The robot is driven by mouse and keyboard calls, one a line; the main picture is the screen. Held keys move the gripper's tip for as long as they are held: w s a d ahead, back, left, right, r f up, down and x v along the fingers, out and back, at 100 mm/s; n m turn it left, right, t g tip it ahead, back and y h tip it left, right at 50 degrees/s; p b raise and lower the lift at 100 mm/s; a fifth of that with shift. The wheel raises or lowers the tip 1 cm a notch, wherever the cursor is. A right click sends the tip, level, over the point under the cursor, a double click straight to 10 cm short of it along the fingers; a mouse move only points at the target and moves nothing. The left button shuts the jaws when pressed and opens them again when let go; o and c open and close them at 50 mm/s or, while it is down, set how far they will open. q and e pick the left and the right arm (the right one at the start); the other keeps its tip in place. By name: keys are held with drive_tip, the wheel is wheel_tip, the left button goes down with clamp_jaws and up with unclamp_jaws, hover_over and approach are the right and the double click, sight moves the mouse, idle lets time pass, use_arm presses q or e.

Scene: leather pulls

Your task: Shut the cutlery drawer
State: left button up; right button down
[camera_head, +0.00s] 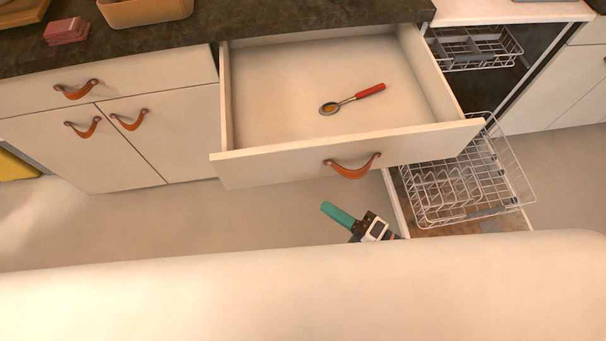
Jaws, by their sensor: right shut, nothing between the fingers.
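The cutlery drawer (285,151) stands pulled far out from under the dark counter. Its cream front carries an orange leather pull (352,167). A spoon with a red handle (369,90) lies on the drawer floor. My right gripper (335,213), with teal fingers, is shut and empty. In the picture it shows just below the drawer front and its pull, apart from both. My left gripper is not in view.
An open dishwasher with its wire rack (453,190) pulled out stands right of the drawer. Closed cabinets with leather pulls (77,90) are at the left. A tan container (146,10) and red stacked items (66,31) sit on the counter (215,22).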

drive_tip(key=x, duration=0.3)
drive_tip(key=w+d+p+x, duration=0.1)
drive_tip(key=x, duration=0.5)
drive_tip(key=shift+w+d, duration=0.25)
drive_tip(key=shift+w, duration=0.05)
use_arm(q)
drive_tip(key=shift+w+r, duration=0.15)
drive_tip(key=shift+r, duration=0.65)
use_arm(e)
drive_tip(key=shift+w, duration=0.5)
